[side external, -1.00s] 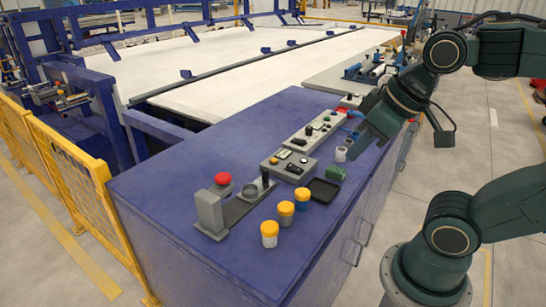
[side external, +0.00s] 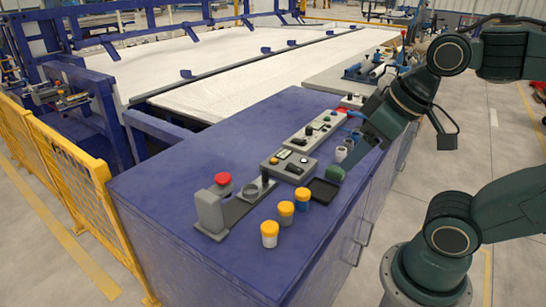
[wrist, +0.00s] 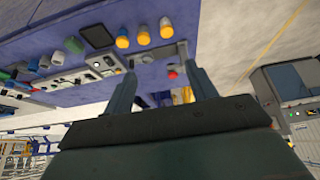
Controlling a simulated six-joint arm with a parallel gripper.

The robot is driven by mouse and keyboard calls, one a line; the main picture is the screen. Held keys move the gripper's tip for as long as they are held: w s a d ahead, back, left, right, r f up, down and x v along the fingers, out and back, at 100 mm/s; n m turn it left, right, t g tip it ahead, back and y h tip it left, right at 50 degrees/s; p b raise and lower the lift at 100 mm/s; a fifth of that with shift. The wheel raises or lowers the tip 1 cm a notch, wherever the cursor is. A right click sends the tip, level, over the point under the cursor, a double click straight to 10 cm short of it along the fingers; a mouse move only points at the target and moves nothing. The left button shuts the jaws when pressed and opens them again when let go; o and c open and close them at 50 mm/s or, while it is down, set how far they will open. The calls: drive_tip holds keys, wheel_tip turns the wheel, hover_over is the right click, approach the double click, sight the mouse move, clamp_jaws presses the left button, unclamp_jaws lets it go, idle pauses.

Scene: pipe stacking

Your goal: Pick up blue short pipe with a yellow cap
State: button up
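The blue short pipe with a yellow cap (side external: 302,199) stands upright on the blue bench, the farthest back of three yellow-capped pipes in the side view. In the wrist view its yellow cap (wrist: 122,42) is the leftmost of the three, beside a black tray. The other two are a grey pipe (side external: 286,213) and a white pipe (side external: 269,235), both upright. My gripper (wrist: 157,58) shows two fingers spread apart with nothing between them. In the side view my gripper is over the bench's right edge, behind and right of the pipes; its fingertips are hard to make out there.
A black tray (side external: 322,190) and a green object (side external: 334,174) lie between the pipes and my gripper. A grey fixture (side external: 213,209) with a red button (side external: 222,179) stands left of the pipes. Control boxes (side external: 290,166) stand behind. The bench's front left is clear.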

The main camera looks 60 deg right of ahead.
drive_tip(key=shift+o, duration=0.7)
drive_tip(key=n+g, duration=0.6)
drive_tip(key=n, duration=0.8)
hover_over(302, 202)
drive_tip(key=d, duration=0.2)
drive_tip(key=shift+w+a+f, duration=0.1)
drive_tip(key=shift+w+f, duration=0.05)
drive_tip(key=shift+f, duration=3.8)
drive_tip(key=shift+w+d+f, duration=0.1)
drive_tip(key=shift+w+f, duration=0.05)
drive_tip(key=shift+f, duration=3.85)
drive_tip(key=shift+w+a+f, duration=0.1)
drive_tip(key=shift+w+f, duration=0.05)
drive_tip(key=shift+f, duration=3.8)
